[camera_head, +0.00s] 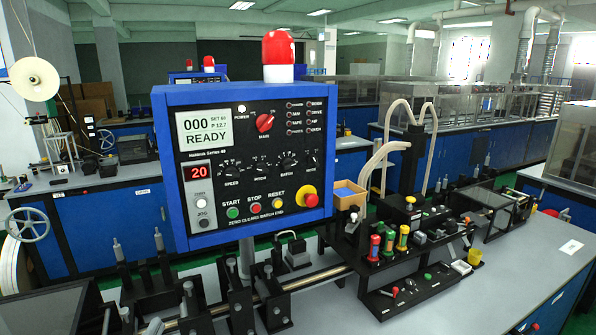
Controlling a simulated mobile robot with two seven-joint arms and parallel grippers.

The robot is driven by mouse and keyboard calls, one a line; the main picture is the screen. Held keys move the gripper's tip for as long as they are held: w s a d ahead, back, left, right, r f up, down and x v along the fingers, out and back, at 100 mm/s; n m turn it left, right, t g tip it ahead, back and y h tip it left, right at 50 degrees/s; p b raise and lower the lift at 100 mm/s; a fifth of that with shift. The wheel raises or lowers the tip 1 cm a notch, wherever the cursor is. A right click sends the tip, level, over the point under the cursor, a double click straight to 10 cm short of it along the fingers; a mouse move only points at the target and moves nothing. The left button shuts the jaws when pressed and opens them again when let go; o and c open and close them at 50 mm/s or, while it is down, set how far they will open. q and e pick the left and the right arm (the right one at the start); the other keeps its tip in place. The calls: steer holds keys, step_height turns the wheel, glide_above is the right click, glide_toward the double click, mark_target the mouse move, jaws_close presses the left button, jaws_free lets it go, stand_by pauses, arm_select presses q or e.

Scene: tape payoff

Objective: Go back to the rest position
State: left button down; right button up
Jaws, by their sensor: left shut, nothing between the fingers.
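My right gripper does not show.
A blue control box (250,160) with a red lamp (278,50) stands on a post in the middle, its display reading READY. A black rack (385,268) holds coloured tools. A cardboard bin (347,195) stands behind. The bench top (520,262) is mostly clear at right.

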arm_select(q)
steer(key=s+d+f+n+g+h, duration=0.1)
steer(key=s+d+f+n+g, duration=0.25)
steer(key=s, duration=0.35)
steer(key=s+d+f+n+g, duration=0.25)
steer(key=s+f+g, duration=0.25)
steer(key=s, duration=0.3)
steer(key=s+d+f+n+g+h, duration=0.1)
steer(key=s+d+f+n+g, duration=0.25)
steer(key=s, duration=0.35)
step_height(320, 180, down, 29)
steer(key=s+g+b, duration=0.2)
steer(key=b, duration=0.6)
steer(key=s+a+f+b, duration=0.1)
steer(key=s+f+b, duration=0.2)
steer(key=s+f, duration=0.4)
steer(key=s+a+f+g+b, duration=0.1)
steer(key=s+f+b, duration=0.3)
steer(key=s+f, duration=0.4)
step_height(320, 180, down, 8)
steer(key=shift+s+a+r, duration=0.25)
steer(key=shift+s+a, duration=0.05)
steer(key=shift+a, duration=0.4)
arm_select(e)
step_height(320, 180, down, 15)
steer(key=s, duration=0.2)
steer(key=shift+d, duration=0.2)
